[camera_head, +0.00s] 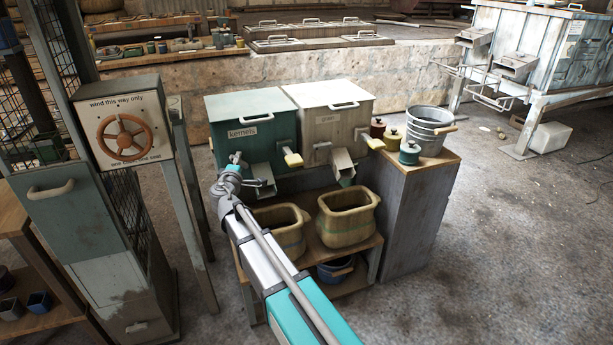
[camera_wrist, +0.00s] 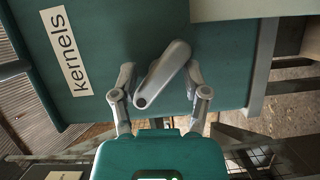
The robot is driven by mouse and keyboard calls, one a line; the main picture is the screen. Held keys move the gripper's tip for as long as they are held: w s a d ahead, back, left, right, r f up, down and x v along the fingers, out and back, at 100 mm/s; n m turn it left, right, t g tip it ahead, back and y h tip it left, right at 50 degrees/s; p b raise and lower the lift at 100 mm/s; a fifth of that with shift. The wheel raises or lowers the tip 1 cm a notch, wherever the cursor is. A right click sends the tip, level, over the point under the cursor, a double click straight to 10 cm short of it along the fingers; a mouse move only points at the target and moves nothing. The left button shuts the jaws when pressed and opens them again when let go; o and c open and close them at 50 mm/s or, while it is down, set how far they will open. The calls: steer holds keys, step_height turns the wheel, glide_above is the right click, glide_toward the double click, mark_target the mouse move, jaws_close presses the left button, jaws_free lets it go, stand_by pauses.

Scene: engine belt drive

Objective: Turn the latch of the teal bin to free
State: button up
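The teal bin (camera_head: 247,118), labelled "kernels", stands on the wooden stand, left of the white bin. In the wrist view its teal front (camera_wrist: 105,35) fills most of the picture. Its latch (camera_wrist: 163,74) is a grey lever slanting from lower left to upper right. My gripper (camera_wrist: 160,80) has its fingers spread on either side of the latch. The right finger is close to the lever's upper end; I cannot tell whether it touches. The left finger is apart from it. In the head view my gripper (camera_head: 234,162) is at the bin's front and hides most of the latch.
The white bin (camera_head: 335,105) is close on the right. A grey chute (camera_head: 263,180) juts out right of my gripper. Left stands a cabinet with an orange handwheel (camera_head: 124,137). The floor at right is open.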

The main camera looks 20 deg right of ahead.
steer(key=shift+f+n, duration=0.2)
steer(key=shift+n, duration=0.2)
steer(key=v, duration=1.4)
steer(key=s+d+r+m+g+p, duration=0.5)
steer(key=d+p, duration=0.4)
steer(key=p, duration=0.4)
steer(key=s+d+r+m+g+p, duration=0.5)
steer(key=d+p, duration=0.5)
steer(key=p, duration=0.2)
steer(key=shift+s+d+r+m+g+h+p, duration=0.35)
steer(key=shift+s+m+g, duration=0.45)
steer(key=shift+m+g, duration=0.4)
steer(key=shift+f, duration=0.15)
